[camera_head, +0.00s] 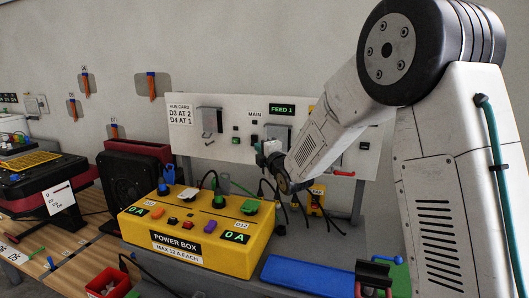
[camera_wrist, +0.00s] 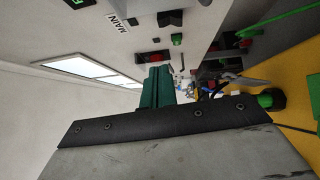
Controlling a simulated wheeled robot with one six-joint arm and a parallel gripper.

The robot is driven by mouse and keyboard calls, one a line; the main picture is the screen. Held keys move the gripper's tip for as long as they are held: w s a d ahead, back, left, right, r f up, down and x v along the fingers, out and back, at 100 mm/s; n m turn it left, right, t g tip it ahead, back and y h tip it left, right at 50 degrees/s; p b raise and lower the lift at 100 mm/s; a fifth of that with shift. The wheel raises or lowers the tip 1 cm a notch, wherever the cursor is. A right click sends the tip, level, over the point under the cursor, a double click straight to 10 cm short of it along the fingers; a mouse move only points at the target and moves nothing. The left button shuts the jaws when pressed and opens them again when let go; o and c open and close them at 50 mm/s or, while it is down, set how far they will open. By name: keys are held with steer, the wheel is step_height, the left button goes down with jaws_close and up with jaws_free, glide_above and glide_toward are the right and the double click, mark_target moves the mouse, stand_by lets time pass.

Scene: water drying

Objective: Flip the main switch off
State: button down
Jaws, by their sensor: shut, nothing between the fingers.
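The white panel (camera_head: 220,142) stands at the back and carries the label MAIN (camera_head: 255,114). My gripper (camera_head: 262,152) is in front of the panel, just below the switch. In the wrist view its teal fingers (camera_wrist: 157,86) are together and empty, close to a red part (camera_wrist: 152,57) on the panel. I cannot tell whether they touch it.
A green-lit FEED 1 display (camera_head: 282,109) is right of the label. The yellow power box (camera_head: 190,257) with knobs and cables stands in front of the panel. A blue mat (camera_head: 305,275) and a red bin (camera_head: 107,283) are nearby. My arm hides the panel's right part.

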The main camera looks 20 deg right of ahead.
steer(key=shift+v, duration=1.45)
steer(key=shift+r, duration=0.2)
step_height(320, 180, down, 8)
steer(key=s+d+m+g+h, duration=0.2)
steer(key=m+g, duration=0.2)
steer(key=m, duration=0.1)
steer(key=s+d+f+m+g+h, duration=0.1)
steer(key=s+f+m+g, duration=0.15)
steer(key=s, duration=0.25)
steer(key=s+d+f+m+g+h, duration=0.1)
steer(key=s+m+g, duration=0.3)
steer(key=s, duration=0.2)
steer(key=s+r+m+g, duration=0.2)
steer(key=s+m, duration=0.1)
steer(key=s, duration=0.9)
steer(key=s+r+m+g, duration=0.2)
steer(key=s+r+m, duration=0.1)
steer(key=s, duration=0.9)
steer(key=s+r+m+g, duration=0.2)
steer(key=s+r+m, duration=0.1)
steer(key=s, duration=0.9)
steer(key=shift+s+r, duration=0.25)
steer(key=shift+d+g, duration=0.1)
steer(key=shift+g, duration=0.15)
